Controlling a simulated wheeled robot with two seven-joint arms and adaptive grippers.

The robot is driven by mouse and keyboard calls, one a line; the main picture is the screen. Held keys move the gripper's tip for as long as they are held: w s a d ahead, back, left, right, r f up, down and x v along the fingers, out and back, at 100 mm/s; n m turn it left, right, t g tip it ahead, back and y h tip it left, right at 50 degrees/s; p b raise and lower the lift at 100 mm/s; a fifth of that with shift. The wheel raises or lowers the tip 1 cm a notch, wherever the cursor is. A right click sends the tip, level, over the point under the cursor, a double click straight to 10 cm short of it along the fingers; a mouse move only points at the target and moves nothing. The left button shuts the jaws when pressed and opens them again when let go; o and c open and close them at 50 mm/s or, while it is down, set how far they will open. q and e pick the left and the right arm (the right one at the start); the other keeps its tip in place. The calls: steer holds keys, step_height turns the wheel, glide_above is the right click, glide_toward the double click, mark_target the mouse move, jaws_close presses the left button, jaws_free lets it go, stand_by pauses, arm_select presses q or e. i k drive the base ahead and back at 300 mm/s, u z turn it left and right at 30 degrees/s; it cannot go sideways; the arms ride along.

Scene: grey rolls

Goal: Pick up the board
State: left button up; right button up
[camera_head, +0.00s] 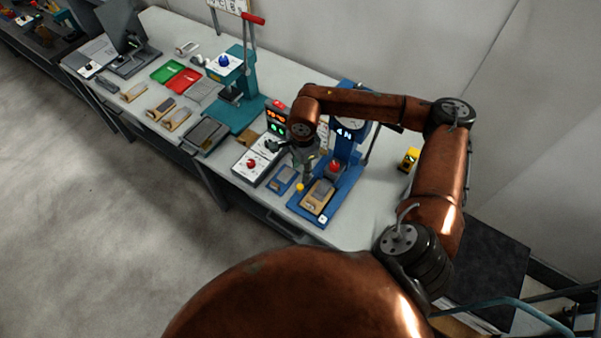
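My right arm reaches in from the lower right and bends down over the table. Its gripper (305,175) hangs just in front of the blue press, over the near end of the table. It is small and dark here, so its finger opening cannot be made out. A tan board (319,197) with a grey piece on it lies on the base of the blue press (346,160), just below and to the right of the gripper. I cannot tell whether they touch. Similar tan boards (134,92) lie farther left on the table. My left gripper is not in view.
A control box (252,166) with a red button and a blue tray (283,179) sit left of the gripper. A teal press (240,90), red tray (183,80) and green tray (168,71) stand farther back. A yellow object (409,158) is at right.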

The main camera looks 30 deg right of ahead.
mark_target(321, 192)
steer(key=k, duration=2)
